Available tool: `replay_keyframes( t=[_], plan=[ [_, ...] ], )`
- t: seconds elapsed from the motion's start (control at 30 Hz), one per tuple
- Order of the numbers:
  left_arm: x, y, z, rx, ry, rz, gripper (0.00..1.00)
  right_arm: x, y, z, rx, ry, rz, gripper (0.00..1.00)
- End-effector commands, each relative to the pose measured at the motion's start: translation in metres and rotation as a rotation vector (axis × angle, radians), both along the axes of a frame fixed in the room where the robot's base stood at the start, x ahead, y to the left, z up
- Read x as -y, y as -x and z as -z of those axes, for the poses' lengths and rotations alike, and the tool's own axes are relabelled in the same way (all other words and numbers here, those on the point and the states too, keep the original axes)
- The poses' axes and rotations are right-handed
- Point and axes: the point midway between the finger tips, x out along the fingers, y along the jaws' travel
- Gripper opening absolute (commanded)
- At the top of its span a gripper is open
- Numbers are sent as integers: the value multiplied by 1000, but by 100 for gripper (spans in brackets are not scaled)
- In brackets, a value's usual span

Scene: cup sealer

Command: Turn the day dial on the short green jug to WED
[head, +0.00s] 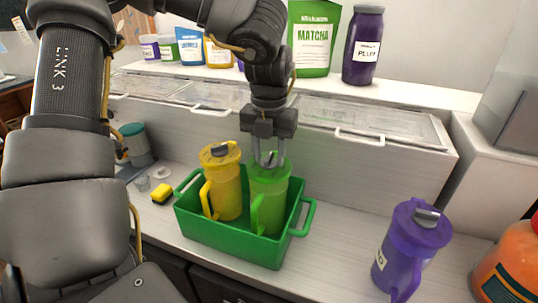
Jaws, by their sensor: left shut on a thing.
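The green jug (268,201) stands upright in the right part of a green crate (232,243), its handle toward the front. My left gripper (268,158) points straight down over the jug's lid, with its fingers shut on the day dial (268,160) on top. The fingers hide much of the dial, and its lettering is too small to read. A yellow jug (223,185) stands beside the green jug on its left, in the same crate. My right gripper is not in view.
A purple jug (410,247) and an orange container (510,270) stand on the counter at right.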

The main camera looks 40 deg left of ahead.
Motion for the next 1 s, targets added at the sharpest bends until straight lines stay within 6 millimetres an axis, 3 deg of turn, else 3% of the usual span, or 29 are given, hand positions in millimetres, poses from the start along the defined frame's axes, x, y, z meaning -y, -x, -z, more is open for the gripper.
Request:
replay_keyframes(
  t=[0.6,1.0],
  plan=[
    [-1,1,0,-2,0,551,17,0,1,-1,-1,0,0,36],
    [-1,1,1,-2,-1,746,17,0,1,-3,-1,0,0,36]
  ],
)
